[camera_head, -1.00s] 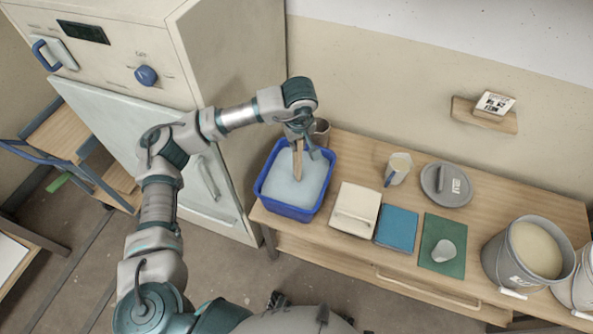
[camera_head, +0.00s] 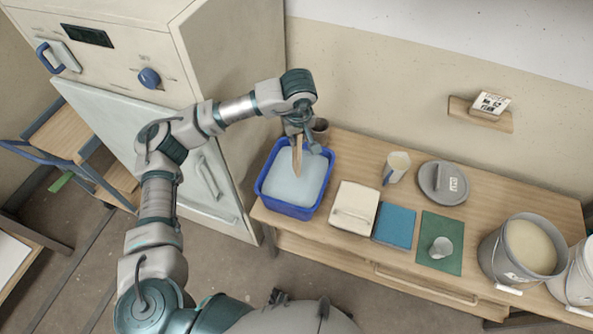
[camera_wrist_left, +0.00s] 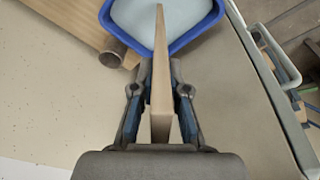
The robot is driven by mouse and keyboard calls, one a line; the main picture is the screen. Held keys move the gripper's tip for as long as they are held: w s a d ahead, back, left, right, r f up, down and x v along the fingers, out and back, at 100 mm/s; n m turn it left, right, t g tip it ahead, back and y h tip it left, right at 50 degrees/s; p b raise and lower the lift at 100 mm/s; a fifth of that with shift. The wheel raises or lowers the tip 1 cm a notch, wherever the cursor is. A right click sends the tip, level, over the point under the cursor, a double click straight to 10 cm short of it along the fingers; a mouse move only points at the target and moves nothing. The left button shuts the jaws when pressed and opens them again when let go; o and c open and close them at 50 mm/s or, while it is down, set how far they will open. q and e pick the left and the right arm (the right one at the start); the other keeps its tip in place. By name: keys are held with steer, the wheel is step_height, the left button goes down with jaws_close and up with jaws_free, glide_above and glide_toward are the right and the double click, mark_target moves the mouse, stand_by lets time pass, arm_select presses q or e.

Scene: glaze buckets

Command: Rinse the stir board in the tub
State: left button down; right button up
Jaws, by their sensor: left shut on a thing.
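The blue tub (camera_head: 284,204) stands at the left end of the wooden table, filled with pale, cloudy water (camera_head: 305,182). My left gripper (camera_head: 298,137) is above the tub's back part, shut on the wooden stir board (camera_head: 297,158). The board points down, and its lower end is at or in the water; I cannot tell how deep. In the left wrist view the board (camera_wrist_left: 161,80) runs between the two fingers (camera_wrist_left: 160,105) toward the tub (camera_wrist_left: 185,42). My right gripper is not in view.
A dark metal cup (camera_head: 320,131) stands close behind the tub. Right of the tub lie a cream block (camera_head: 354,205), a blue cloth (camera_head: 396,225) and a green mat (camera_head: 430,257). A tall cabinet (camera_head: 230,90) is at left.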

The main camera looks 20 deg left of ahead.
arm_select(q)
steer(key=shift+a+r, duration=0.1)
stand_by(0.3)
steer(key=shift+r+p, duration=1.45)
steer(key=shift+r, duration=1)
